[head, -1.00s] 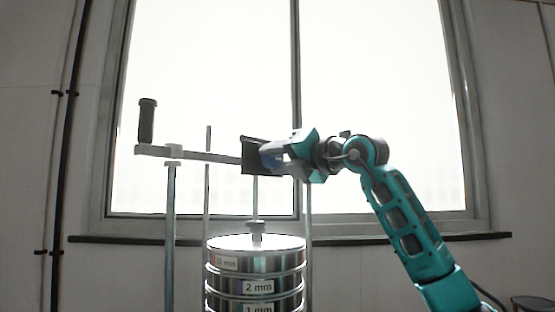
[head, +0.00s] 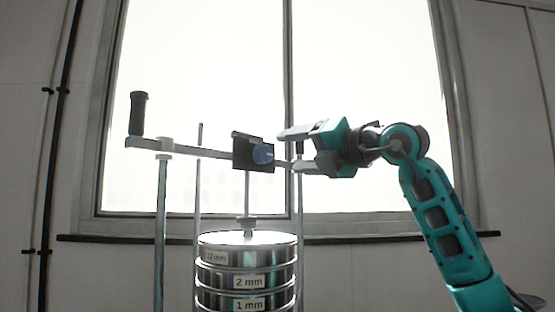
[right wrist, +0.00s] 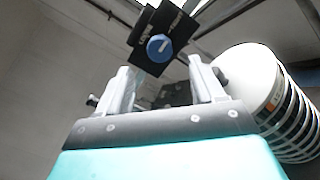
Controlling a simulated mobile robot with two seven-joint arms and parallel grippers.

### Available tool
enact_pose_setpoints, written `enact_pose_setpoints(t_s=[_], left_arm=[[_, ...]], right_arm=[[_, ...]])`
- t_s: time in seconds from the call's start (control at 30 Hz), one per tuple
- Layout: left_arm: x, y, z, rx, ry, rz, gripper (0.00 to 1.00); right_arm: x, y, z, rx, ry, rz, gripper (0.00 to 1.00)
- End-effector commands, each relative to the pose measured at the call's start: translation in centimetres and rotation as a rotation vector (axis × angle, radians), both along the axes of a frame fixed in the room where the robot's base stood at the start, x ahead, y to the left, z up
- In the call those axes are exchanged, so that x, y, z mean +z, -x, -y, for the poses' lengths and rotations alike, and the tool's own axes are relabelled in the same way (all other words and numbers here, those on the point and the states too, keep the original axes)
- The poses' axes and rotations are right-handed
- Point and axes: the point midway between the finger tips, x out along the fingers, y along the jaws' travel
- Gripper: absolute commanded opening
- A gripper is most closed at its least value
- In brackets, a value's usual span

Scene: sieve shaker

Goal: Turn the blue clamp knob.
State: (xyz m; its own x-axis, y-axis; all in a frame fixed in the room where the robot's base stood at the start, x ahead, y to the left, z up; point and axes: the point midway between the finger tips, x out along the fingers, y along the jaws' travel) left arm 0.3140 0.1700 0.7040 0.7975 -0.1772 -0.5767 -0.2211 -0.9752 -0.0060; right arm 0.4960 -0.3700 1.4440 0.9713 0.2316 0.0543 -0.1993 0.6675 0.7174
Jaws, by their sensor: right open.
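The blue clamp knob (head: 262,154) sits on the front of a black clamp block (head: 241,157) on the shaker's crossbar. In the right wrist view the knob (right wrist: 159,48) is a round blue disc with a pale mark, beyond the fingertips and roughly between them. My right gripper (head: 284,149) is open and empty, just right of the block and apart from the knob. Its two fingers also show in the right wrist view (right wrist: 160,75). My left gripper is not in view.
A sieve stack (head: 247,275) with labelled rings stands below the clamp. The crossbar (head: 200,151) runs left to a black handle (head: 139,113), held by upright rods (head: 161,230). A bright window (head: 350,60) with a sill is behind.

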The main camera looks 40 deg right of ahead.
Motion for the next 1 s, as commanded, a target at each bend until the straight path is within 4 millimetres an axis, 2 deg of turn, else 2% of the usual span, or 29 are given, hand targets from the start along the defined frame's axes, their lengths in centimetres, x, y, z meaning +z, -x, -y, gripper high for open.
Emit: enact_pose_setpoints(t_s=[0.1, 0.3, 1.0], left_arm=[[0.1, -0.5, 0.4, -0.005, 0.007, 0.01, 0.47], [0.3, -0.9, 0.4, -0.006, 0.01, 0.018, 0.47], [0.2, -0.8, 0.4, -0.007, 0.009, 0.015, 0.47]], right_arm=[[-0.3, 2.4, 0.6, -0.003, 0.001, 0.002, 0.68], [-0.3, 4.7, 1.1, -0.001, 0.0, 0.001, 0.68], [-0.3, 5.2, 1.2, 0.001, -0.001, 0.0, 0.68]])
